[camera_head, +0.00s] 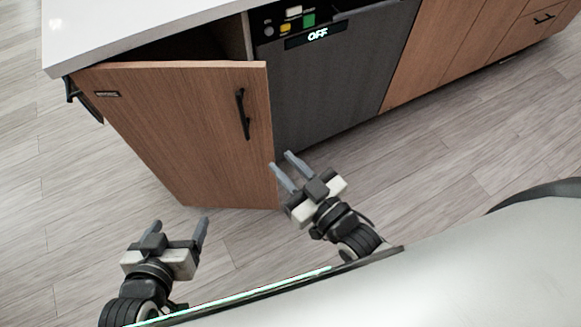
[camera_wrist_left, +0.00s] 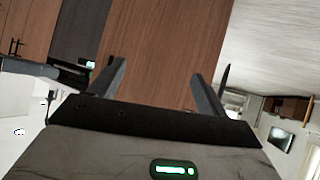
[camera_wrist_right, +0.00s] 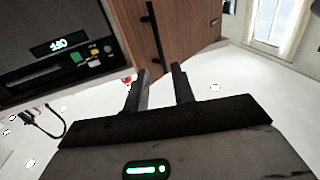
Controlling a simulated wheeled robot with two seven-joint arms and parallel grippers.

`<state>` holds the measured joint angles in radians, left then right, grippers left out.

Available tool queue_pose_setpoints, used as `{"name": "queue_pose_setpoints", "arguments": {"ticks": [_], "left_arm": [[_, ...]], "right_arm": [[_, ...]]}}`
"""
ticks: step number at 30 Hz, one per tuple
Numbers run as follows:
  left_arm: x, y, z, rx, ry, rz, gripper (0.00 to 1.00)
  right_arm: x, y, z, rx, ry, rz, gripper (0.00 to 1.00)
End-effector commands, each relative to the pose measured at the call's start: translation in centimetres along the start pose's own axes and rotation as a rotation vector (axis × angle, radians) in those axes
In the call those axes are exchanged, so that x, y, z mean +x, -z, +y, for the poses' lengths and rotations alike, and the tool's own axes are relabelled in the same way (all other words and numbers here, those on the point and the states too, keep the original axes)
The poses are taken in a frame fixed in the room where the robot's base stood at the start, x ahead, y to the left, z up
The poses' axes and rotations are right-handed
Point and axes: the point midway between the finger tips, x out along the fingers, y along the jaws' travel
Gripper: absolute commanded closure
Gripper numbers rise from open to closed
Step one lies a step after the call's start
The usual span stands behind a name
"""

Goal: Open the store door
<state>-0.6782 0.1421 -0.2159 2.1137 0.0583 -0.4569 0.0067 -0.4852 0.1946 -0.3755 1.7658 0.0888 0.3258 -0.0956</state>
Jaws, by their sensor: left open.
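The store door (camera_head: 190,130) is a brown wooden cabinet door with a small dark label at its upper left and a black vertical handle (camera_head: 243,114) near its right edge. It stands ajar, with a dark gap along its top and right side. My left gripper (camera_head: 181,224) is open and empty, below and in front of the door; the door (camera_wrist_left: 165,50) also fills the middle of the left wrist view. My right gripper (camera_head: 281,161) is open and empty near the door's lower right edge; I cannot tell if it touches. The handle (camera_wrist_right: 156,35) shows beyond its fingers.
A dark dishwasher (camera_head: 335,80) with an "OFF" display is right of the door, and more wooden cabinets (camera_head: 445,45) follow further right. A white countertop (camera_head: 140,30) overhangs the door. The wood-plank floor (camera_head: 430,150) is clear to the right.

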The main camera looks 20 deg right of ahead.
Motion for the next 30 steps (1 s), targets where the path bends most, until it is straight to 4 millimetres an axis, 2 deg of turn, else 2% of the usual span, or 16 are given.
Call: {"name": "queue_pose_setpoints", "arguments": {"ticks": [4, 11, 12, 15, 20, 23, 24, 28, 30], "left_arm": [[0.0, 0.1, 0.0, 0.0, -0.001, 0.003, 0.23], [-0.1, 0.5, 0.1, 0.0, -0.001, 0.01, 0.23], [-0.1, 0.5, 0.1, 0.0, -0.001, 0.011, 0.23], [-0.1, 0.5, 0.1, 0.0, -0.001, 0.011, 0.23], [-0.1, 0.5, 0.1, 0.0, -0.001, 0.01, 0.23], [-0.1, 0.4, 0.1, 0.0, -0.001, 0.01, 0.23], [-0.1, 0.4, 0.1, 0.0, -0.001, 0.009, 0.29], [-0.1, 0.3, 0.0, 0.0, -0.001, 0.008, 0.64], [-0.1, 0.3, 0.0, 0.0, -0.001, 0.006, 0.64]], "right_arm": [[-0.8, 0.0, 0.0, 0.0, 0.0, 0.0, 0.75], [-0.9, 0.0, 0.0, 0.0, 0.0, 0.001, 0.75], [-0.9, 0.0, 0.0, 0.0, 0.0, 0.0, 0.77], [-0.9, -0.1, 0.1, 0.005, -0.004, -0.02, 1.0], [-1.8, -1.1, 1.0, 0.044, -0.035, -0.202, 1.0], [-3.1, -1.9, 1.7, 0.078, -0.065, -0.355, 1.0], [-3.7, -2.1, 2.0, 0.091, -0.077, -0.41, 1.0], [-5.4, -2.7, 2.7, 0.121, -0.107, -0.542, 1.0], [-6.0, -2.9, 2.8, 0.13, -0.115, -0.578, 1.0]]}}
